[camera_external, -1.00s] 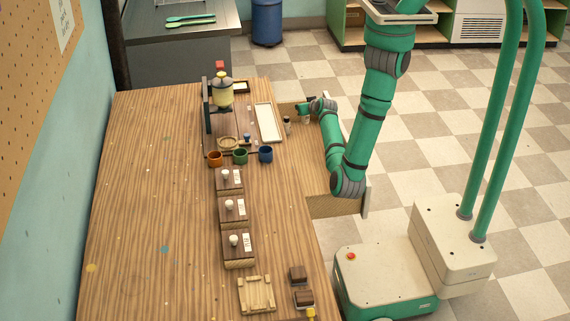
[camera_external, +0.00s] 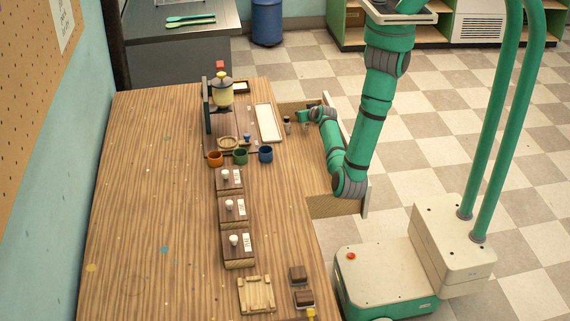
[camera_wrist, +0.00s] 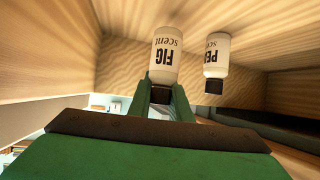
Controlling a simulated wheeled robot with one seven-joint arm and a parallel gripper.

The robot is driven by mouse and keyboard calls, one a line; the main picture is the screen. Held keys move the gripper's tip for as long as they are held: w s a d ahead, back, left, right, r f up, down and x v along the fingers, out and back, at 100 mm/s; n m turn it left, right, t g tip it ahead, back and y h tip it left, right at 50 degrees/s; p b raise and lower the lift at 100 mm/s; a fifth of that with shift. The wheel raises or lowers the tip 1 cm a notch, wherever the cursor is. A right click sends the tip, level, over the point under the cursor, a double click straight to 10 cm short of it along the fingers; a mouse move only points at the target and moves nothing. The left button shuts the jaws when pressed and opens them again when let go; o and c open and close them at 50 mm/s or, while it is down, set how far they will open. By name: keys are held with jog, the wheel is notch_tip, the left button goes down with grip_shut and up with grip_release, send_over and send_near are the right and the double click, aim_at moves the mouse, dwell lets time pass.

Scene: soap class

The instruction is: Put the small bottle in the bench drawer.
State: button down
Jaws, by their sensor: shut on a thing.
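My gripper (camera_wrist: 162,95) is shut on a small white bottle (camera_wrist: 165,55) with a dark cap, labelled "FIG scent", its lettering upside down in the wrist view. A second, similar bottle (camera_wrist: 216,55) is just right of it, apart from the fingers. In the external view my gripper (camera_external: 302,117) is low at the far end of the open bench drawer (camera_external: 335,206), which juts out from the bench's right side. A small dark-capped bottle (camera_external: 287,125) shows just left of my gripper; I cannot tell which bottle it is.
Wooden surfaces surround the bottles in the wrist view.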

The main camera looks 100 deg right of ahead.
jog(key=c, duration=1.6)
grip_release()
jog(key=shift+c, duration=0.2)
jog(key=shift+r, duration=0.2)
jog(key=shift+r, duration=0.5)
jog(key=v, duration=1.2)
